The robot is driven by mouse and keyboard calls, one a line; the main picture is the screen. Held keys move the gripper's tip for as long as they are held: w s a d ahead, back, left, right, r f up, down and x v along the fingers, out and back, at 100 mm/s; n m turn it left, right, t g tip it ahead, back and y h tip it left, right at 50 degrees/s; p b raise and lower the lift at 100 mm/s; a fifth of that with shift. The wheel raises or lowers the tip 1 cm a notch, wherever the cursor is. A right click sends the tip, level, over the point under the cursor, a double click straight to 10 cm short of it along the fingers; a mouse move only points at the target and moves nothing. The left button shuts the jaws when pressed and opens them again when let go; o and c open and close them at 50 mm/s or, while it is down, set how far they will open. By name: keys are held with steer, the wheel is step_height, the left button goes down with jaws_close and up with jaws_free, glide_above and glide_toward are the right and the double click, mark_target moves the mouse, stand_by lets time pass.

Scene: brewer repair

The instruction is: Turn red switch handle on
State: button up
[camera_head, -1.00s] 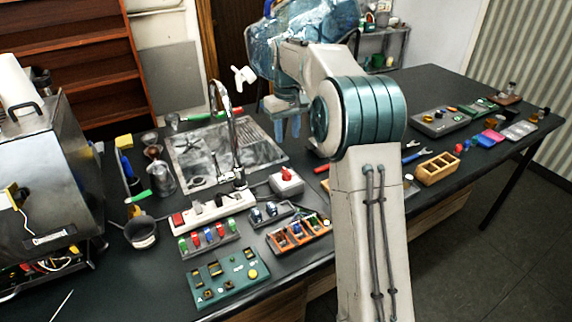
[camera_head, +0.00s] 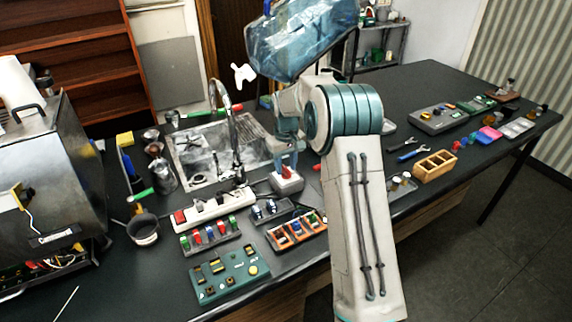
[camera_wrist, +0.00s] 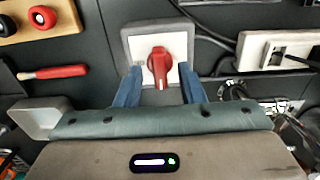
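The red switch handle (camera_wrist: 159,66) sits on a white switch box with a grey rim (camera_wrist: 128,42), seen from above in the wrist view. In the head view the switch box (camera_head: 287,186) stands on the dark table beside the sink, with the red handle partly hidden by my fingers. My gripper (camera_wrist: 159,80) is open, with one blue finger on each side of the handle. Gaps show between the handle and both fingers. In the head view my gripper (camera_head: 287,168) points down right over the box.
A white power strip (camera_head: 215,209) with a red switch lies left of the box. The tap (camera_head: 236,150) rises close to my gripper, at the sink (camera_head: 190,160). A red-handled tool (camera_wrist: 55,72) lies nearby. Trays of parts (camera_head: 298,232) stand in front.

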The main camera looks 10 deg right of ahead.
steer(key=shift+f, duration=0.45)
jaws_close()
